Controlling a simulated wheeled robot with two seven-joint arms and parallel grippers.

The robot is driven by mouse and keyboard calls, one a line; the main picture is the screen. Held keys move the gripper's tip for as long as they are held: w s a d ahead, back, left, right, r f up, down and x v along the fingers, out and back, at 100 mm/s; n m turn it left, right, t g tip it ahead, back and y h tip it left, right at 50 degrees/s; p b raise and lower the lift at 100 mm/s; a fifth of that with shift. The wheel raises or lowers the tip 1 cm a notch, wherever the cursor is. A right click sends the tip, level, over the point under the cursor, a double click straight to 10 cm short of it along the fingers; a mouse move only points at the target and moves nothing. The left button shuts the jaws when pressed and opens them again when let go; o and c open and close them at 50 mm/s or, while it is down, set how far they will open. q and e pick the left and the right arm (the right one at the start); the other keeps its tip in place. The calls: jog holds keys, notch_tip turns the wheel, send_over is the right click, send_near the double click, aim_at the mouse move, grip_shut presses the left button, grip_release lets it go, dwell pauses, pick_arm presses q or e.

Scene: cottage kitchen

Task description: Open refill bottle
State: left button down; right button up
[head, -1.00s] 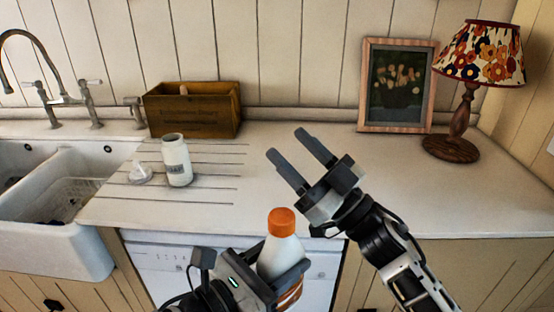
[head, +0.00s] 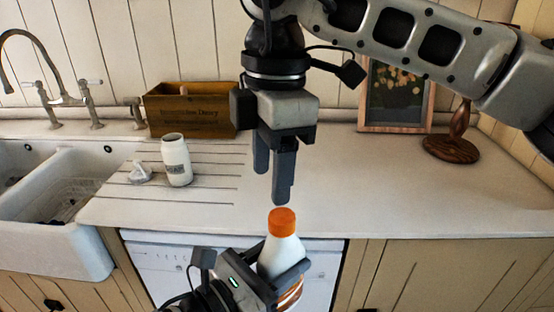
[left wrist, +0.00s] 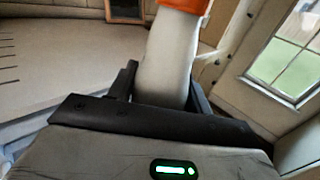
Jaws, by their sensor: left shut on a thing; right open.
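The refill bottle (head: 282,256) is white with an orange cap (head: 282,221) on top. It stands upright in my left gripper (head: 281,281), which is shut on its body in front of the counter. In the left wrist view the bottle (left wrist: 170,55) rises between the fingers, with part of the orange cap (left wrist: 187,4) at the top edge. My right gripper (head: 273,183) points straight down just above the cap. It is open and empty, and its fingertips look apart from the cap. A white labelled jar (head: 176,162) stands open on the counter, with a whitish lid-like piece (head: 139,173) beside it.
A wooden box (head: 190,112) stands against the back wall. A white sink (head: 60,225) with a tap (head: 65,95) is at the left. A picture frame (head: 392,127) and a lamp base (head: 452,147) stand at the back right. The counter's (head: 370,205) middle right is clear.

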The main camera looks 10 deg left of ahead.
aim_at(278, 215)
jog(key=shift+w+d+t+h, duration=0.2)
jog(key=shift+d+t+h, duration=0.1)
jog(key=shift+d, duration=0.05)
jog(key=shift+d+f+m, duration=0.1)
jog(key=shift+f+m, duration=0.15)
jog(key=shift+m, duration=0.05)
jog(key=shift+f, duration=3.55)
